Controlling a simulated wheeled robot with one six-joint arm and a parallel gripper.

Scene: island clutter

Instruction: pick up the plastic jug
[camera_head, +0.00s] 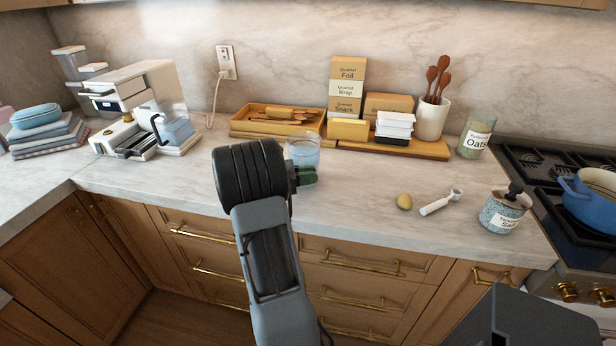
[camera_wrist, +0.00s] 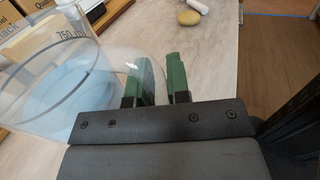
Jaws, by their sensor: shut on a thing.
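The clear plastic jug (camera_head: 303,150) stands upright at the middle of the marble counter, partly behind my arm. In the wrist view the jug (camera_wrist: 75,85) fills the left side, with a pale blue base and volume marks near its rim. Its clear curved handle runs to my green fingers. My gripper (camera_head: 306,176) is at the jug's near side. In the wrist view my gripper (camera_wrist: 164,78) is shut on the thin handle, one finger on each side. The jug's bottom edge is partly hidden, so I cannot tell whether it touches the counter.
A wooden tray (camera_head: 233,124) with utensils and a board (camera_head: 436,151) with boxes and a utensil crock (camera_head: 432,119) stand behind. A potato-like item (camera_head: 404,201), a white scoop (camera_head: 440,203) and a blue jar (camera_head: 502,213) lie to the right. A coffee machine (camera_head: 147,100) stands left.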

